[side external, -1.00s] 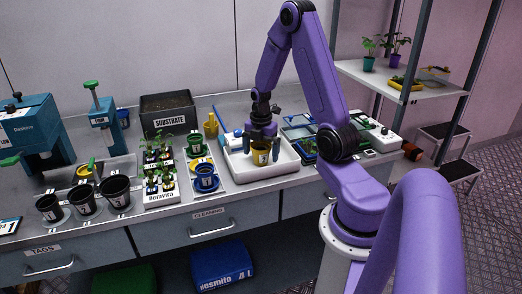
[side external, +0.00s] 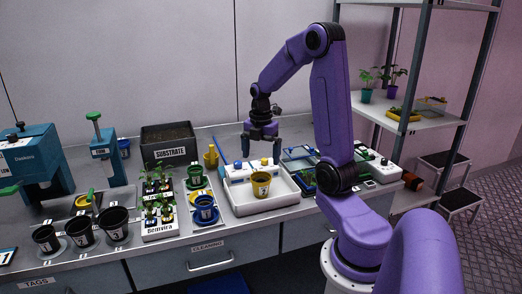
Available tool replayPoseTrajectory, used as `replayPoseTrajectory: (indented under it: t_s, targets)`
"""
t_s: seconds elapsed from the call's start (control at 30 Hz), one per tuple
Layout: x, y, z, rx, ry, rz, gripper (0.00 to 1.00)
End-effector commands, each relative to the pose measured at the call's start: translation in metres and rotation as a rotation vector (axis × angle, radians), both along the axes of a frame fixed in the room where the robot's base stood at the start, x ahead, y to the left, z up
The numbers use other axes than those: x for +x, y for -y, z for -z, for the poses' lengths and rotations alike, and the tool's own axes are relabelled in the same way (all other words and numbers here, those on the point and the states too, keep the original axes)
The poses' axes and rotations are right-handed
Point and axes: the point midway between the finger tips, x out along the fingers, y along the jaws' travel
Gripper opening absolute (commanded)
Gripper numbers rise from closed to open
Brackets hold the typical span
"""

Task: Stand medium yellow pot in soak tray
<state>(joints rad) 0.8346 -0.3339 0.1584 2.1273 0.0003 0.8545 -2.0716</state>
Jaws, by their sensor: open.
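The medium yellow pot (side external: 261,184) stands upright in the white soak tray (side external: 240,210), towards the tray's middle. My gripper (side external: 262,151) is open and empty, above and behind the pot, with clear space between its fingers and the pot's rim. The pot's base is partly hard to make out against the tray floor.
A blue pot (side external: 205,207) and a green pot (side external: 195,173) stand in a rack left of the tray. Black pots (side external: 114,223) and seedlings (side external: 157,187) are further left. The substrate bin (side external: 168,144) is behind.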

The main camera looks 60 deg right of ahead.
Motion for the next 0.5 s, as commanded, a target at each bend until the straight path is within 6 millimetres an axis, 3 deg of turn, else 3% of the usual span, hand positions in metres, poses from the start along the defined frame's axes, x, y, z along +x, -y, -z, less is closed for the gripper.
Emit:
replayPoseTrajectory:
  t_s: [0.17, 0.27, 0.37, 0.5]
  targets:
    - [0.000, -0.003, -0.012, 0.000, 0.001, 0.001, 1.00]
    - [0.004, -0.017, -0.014, 0.000, 0.001, 0.009, 1.00]
    - [0.008, -0.046, -0.016, -0.001, 0.003, 0.032, 1.00]
    - [0.006, -0.099, -0.019, 0.000, 0.007, 0.082, 1.00]
